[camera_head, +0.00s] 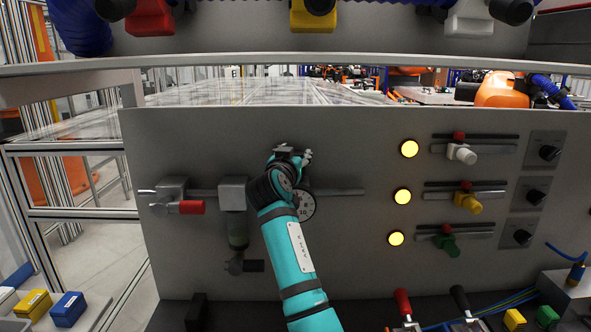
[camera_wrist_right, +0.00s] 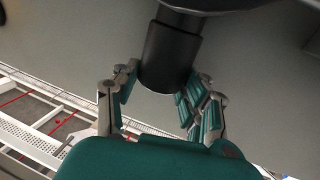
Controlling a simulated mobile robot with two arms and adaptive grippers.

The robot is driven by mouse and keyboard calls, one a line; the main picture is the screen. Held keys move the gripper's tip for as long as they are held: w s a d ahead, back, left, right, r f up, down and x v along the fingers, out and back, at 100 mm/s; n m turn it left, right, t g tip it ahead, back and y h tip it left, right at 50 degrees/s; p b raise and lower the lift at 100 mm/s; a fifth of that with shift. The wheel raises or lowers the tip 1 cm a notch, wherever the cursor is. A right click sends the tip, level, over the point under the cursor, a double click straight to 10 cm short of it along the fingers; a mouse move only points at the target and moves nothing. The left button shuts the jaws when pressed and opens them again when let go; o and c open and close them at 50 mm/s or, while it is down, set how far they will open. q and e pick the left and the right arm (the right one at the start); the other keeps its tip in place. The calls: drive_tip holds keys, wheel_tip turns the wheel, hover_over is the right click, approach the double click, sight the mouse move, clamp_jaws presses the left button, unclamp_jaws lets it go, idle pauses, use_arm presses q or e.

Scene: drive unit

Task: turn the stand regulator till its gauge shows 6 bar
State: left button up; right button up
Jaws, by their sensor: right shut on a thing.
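My right gripper (camera_head: 297,156) is at the stand panel, at the top end of my teal arm. In the right wrist view, its fingers (camera_wrist_right: 158,84) are on both sides of a dark cylindrical knob, the stand regulator (camera_wrist_right: 170,55), and shut on it. My arm and gripper hide the regulator in the head view. My left gripper is in neither view.
Left on the panel (camera_head: 345,140) are a valve with a red handle (camera_head: 191,207) and a grey block (camera_head: 233,193) on the pipe. Right are yellow lamps (camera_head: 402,196) and coloured sliders (camera_head: 467,202). A shelf edge (camera_head: 350,57) runs above. Cables and connectors lie at the lower right.

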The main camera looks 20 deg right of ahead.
idle(0.5)
drive_tip(key=o, duration=1.2)
wheel_tip(320, 180, up, 10)
drive_tip(key=shift+a+f, duration=0.1)
